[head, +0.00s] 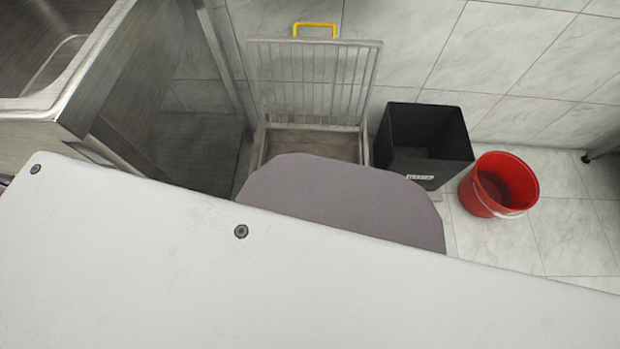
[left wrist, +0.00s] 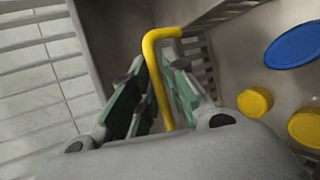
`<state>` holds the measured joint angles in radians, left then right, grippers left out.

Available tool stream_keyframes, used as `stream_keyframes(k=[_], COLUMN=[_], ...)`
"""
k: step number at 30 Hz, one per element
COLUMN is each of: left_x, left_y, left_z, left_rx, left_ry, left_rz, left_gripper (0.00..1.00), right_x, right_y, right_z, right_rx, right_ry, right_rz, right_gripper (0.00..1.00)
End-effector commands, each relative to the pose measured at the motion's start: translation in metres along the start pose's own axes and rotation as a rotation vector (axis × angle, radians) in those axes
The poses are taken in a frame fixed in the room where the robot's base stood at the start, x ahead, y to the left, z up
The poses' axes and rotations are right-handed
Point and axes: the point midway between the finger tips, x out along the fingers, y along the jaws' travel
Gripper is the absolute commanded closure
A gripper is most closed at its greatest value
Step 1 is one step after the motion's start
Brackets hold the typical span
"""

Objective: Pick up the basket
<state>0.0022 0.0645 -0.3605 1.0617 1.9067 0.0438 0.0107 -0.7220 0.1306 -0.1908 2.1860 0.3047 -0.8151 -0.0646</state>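In the left wrist view, a yellow handle (left wrist: 157,80) runs between the two green-padded fingers of my left gripper (left wrist: 156,66). The fingers are close together, one on each side of the handle, and look shut on it. A slatted metal wall (left wrist: 207,62), seemingly the basket's, lies just beyond and to the right. How the handle joins the basket is partly hidden by the fingers. In the head view, neither gripper shows; a large pale surface of what looks like my own arm covers the lower half. My right gripper is not in view.
The head view shows a barred metal rack (head: 312,88) with a yellow handle (head: 315,25), a black bin (head: 424,145), a red bucket (head: 500,186) and a metal sink unit (head: 60,75). Blue (left wrist: 295,45) and yellow caps (left wrist: 255,101) lie at right in the left wrist view.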

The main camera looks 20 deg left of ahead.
Motion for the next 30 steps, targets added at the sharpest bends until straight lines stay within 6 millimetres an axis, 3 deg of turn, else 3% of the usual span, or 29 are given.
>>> stream_keyframes(k=[4, 30], left_x=[-0.0001, -0.0037], left_y=[-0.0002, 0.0063], left_z=[0.0000, 0.0016], left_rx=[0.000, 0.001], left_ry=[0.000, 0.000], left_rz=[0.000, 0.000], left_gripper=[1.00, 1.00], right_x=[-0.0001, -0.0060], right_y=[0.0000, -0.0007], right_z=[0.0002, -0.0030], right_rx=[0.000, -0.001], right_ry=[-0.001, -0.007], right_rz=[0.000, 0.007], right_gripper=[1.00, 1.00])
